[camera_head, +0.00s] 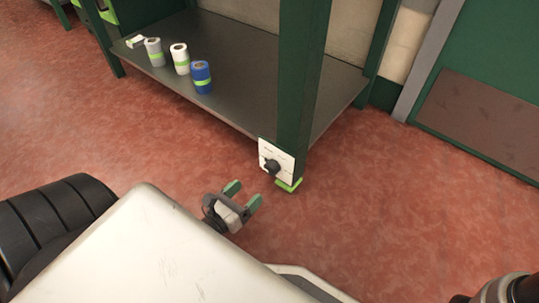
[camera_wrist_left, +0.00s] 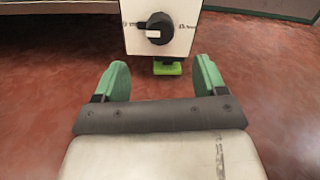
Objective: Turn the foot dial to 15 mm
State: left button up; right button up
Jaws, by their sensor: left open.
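The foot dial is a black knob (camera_head: 272,167) on a white plate (camera_head: 284,155) near the bottom of a green table leg. In the left wrist view the knob (camera_wrist_left: 159,28) sits on its plate (camera_wrist_left: 184,38) at the top middle, with a white pointer toward the left; the scale marks are too small to read. My left gripper (camera_head: 244,194) is open and empty, low over the floor, short of the dial and apart from it. In the left wrist view its green fingertips (camera_wrist_left: 161,80) stand either side of the line to the knob. My right gripper does not show.
A bright green foot (camera_head: 289,185) is under the green leg (camera_head: 303,85). A grey lower shelf (camera_head: 235,95) holds a blue roll (camera_head: 201,77), a white roll (camera_head: 180,59) and a grey roll (camera_head: 154,52). The red floor (camera_head: 420,220) right of the leg is clear.

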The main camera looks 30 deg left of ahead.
aim_at(268, 171)
pick_arm(q)
jog(key=w+b, duration=0.1)
jog(key=w, duration=0.2)
jog(key=w+b, duration=0.1)
jog(key=w, duration=0.3)
jog(key=w+d+b, duration=0.1)
jog(key=w, duration=0.2)
jog(key=shift+w, duration=0.2)
jog(key=shift+c, duration=0.2)
jog(key=c, duration=0.9)
